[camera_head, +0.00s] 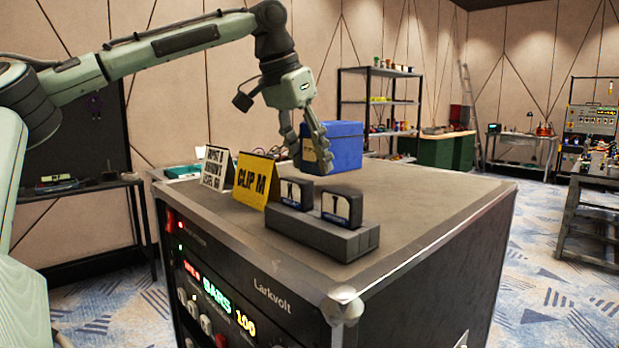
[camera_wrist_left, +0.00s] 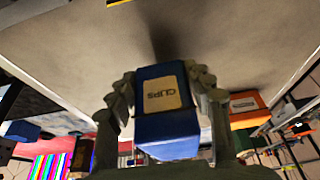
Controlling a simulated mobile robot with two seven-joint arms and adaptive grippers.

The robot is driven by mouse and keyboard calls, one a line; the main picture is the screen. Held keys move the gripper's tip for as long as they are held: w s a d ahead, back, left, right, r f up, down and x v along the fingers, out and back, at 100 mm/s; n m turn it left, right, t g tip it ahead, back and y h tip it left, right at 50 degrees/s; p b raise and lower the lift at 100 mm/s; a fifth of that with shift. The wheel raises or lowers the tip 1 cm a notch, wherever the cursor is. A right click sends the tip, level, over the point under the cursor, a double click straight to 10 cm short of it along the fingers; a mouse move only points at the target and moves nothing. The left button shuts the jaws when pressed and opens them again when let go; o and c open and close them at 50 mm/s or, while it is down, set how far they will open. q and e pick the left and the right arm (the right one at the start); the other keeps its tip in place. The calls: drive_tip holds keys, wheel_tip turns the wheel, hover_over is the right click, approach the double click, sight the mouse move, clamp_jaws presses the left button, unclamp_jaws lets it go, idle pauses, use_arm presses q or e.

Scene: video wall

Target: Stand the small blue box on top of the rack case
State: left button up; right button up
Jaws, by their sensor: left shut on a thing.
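The small blue box (camera_head: 346,146) is in my left gripper (camera_head: 312,160), over the far part of the rack case (camera_head: 430,212) top. In the left wrist view the box (camera_wrist_left: 170,128) shows a pale label reading CLIPS between the two fingers (camera_wrist_left: 161,80), which are shut on its sides. The box looks roughly upright in the head view. A dark shadow meets its end in the wrist view; I cannot tell whether its base touches the case top. My right gripper is not in view.
On the case top stand a yellow CLIP M card (camera_head: 254,181), a white card (camera_head: 216,167) and a grey block (camera_head: 323,232) with two small dark label pieces. The right part of the top is bare. An orange box (camera_wrist_left: 246,104) shows in the wrist view.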

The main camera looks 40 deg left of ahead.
use_arm(q)
drive_tip(key=shift+f, duration=2)
drive_tip(key=o, duration=1.4)
drive_tip(key=v, duration=1.2)
drive_tip(key=shift+r, duration=0.1)
